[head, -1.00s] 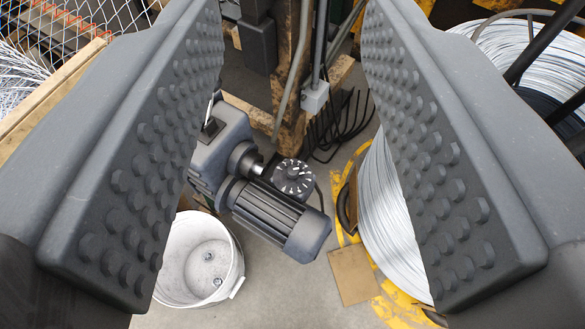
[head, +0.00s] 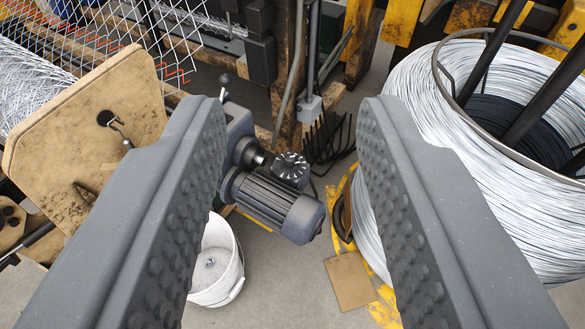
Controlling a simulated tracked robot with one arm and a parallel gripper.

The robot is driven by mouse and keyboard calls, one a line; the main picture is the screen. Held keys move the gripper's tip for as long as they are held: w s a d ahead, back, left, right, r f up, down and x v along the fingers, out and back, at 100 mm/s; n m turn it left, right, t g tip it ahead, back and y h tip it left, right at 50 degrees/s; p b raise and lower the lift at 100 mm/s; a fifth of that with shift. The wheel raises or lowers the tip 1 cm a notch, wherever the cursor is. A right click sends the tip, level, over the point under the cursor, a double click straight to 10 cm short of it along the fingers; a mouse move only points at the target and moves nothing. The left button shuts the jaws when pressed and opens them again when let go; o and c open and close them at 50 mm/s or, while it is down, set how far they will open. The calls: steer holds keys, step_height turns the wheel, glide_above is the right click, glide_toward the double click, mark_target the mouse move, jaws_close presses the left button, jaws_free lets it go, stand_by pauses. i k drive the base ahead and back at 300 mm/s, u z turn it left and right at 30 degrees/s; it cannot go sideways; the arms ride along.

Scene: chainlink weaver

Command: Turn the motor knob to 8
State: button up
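The motor knob (head: 291,168) is a dark round dial with white marks around its top. It sits on the grey ribbed motor (head: 268,203), near the middle of the head view. The numbers and the setting are too small to read. My gripper (head: 290,105) is open and empty, with its two studded fingers wide apart at left and right. The knob shows in the gap between the fingers, farther off and below, and nothing touches it. The left finger hides part of the motor's gearbox side.
A white bucket (head: 218,265) stands on the floor below the motor. A large wire coil (head: 470,125) stands at right. A wooden board (head: 85,135) and chain-link mesh (head: 165,38) are at left. A rusty post (head: 290,70) rises behind the motor. Some floor below the motor is bare.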

mark_target(290, 158)
steer(key=z, duration=0.2)
steer(key=i, duration=1.05)
steer(key=z, duration=0.2)
